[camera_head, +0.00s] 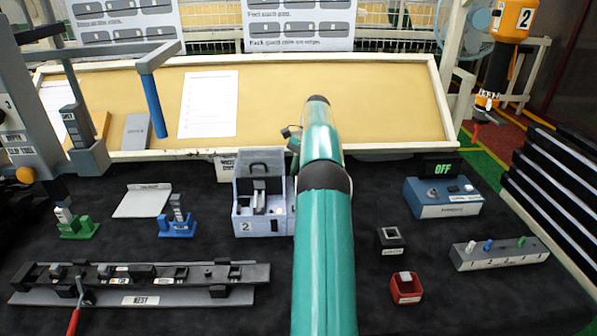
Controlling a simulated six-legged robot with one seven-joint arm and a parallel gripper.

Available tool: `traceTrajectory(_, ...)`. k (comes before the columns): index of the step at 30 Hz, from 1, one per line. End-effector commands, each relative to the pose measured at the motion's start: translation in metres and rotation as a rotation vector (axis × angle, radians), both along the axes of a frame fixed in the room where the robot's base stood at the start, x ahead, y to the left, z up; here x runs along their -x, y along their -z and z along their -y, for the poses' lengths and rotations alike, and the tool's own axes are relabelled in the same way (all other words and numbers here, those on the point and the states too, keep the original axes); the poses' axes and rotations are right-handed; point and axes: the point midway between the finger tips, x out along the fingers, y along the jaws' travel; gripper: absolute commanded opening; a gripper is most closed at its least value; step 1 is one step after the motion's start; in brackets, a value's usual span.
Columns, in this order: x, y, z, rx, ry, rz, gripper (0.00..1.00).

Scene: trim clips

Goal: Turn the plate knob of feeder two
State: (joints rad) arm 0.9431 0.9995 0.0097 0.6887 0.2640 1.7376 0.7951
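Feeder two is the grey-blue open box (275,220) marked with a 2, left of the middle of the mat. Its lid stands raised at the back, and a dark upright part and pale pieces show inside. I cannot make out for sure which part is its plate knob. My teal arm reaches forward through the middle of the view, just right of the box, and covers what lies behind it. A small dark and teal part of my arm shows beside it, above the box. The fingers of my gripper are hidden behind the arm.
A long grey rail fixture (170,297) and a red-handled tool (74,318) lie front left. Green (78,229) and blue (178,229) stands are left of the box. A blue box reading OFF (445,210), small black and red holders and a grey pegged block (499,260) are right.

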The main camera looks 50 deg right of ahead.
Motion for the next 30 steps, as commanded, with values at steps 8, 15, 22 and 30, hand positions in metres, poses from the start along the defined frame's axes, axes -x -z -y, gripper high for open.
traceTrajectory(8, -0.001, -0.002, -0.001, 0.0, -0.001, 0.003, 0.45)
traceTrajectory(15, 0.0, -0.001, 0.0, 0.0, 0.0, 0.001, 0.45)
traceTrajectory(22, -0.001, -0.015, 0.0, 0.001, -0.001, 0.002, 0.45)
traceTrajectory(30, 0.005, -0.042, -0.007, 0.0, -0.001, 0.001, 0.45)
